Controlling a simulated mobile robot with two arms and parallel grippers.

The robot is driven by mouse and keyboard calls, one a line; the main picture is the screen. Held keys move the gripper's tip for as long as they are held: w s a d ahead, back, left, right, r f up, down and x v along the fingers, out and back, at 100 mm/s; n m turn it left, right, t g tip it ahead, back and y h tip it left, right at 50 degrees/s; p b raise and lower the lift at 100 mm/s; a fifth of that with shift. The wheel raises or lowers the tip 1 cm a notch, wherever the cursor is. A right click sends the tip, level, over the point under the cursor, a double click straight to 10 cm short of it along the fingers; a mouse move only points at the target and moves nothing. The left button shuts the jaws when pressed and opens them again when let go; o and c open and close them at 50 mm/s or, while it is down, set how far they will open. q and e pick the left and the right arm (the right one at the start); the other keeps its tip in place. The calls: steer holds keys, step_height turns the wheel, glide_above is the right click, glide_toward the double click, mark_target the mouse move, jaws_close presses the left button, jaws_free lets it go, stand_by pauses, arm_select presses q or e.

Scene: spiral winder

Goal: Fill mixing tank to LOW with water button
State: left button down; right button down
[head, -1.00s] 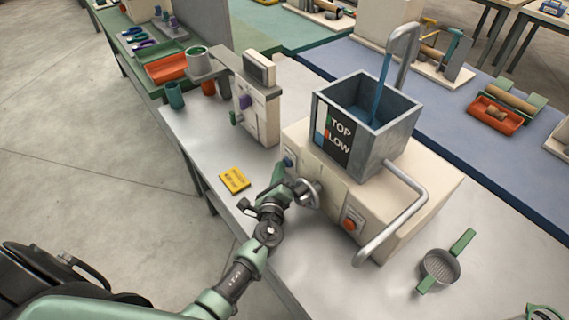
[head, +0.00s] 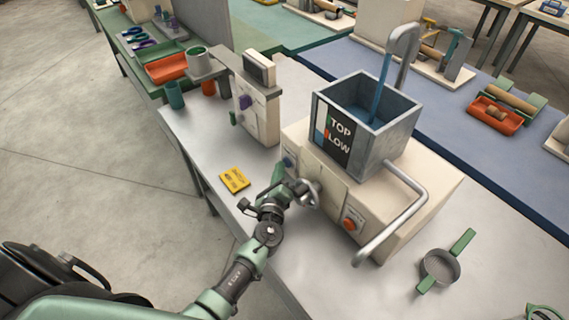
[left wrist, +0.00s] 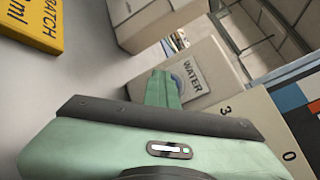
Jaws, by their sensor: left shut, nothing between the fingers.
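The grey square mixing tank (head: 398,134) sits on the beige machine (head: 415,225). Its front panel (head: 333,135) reads TOP and LOW beside a coloured strip. A blue water stream (head: 383,75) runs from the curved spout into the tank, where blue water shows. The blue water button (head: 288,160) is on the machine's front left; its WATER label (left wrist: 193,77) shows in the left wrist view. My left gripper (head: 279,170) is shut and empty, its tips at the button, partly hiding it. I cannot tell whether they touch. My right gripper is not in view.
A silver valve handle (head: 306,193) is close beside my left gripper. An orange button (head: 350,223) is to its right. A bent metal pipe (head: 400,215) sticks out at the front right. A yellow card (head: 234,180) and a green-handled pan (head: 440,266) lie on the bench.

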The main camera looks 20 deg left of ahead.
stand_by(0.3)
arm_select(q)
steer(key=shift+s+a, duration=0.4)
steer(key=shift+s, duration=0.3)
steer(key=shift+s+a, duration=0.45)
steer(key=shift+s, duration=0.3)
steer(key=shift+s+a, duration=0.4)
steer(key=shift+s, duration=0.3)
steer(key=shift+s+a, duration=0.45)
steer(key=shift+s, duration=0.3)
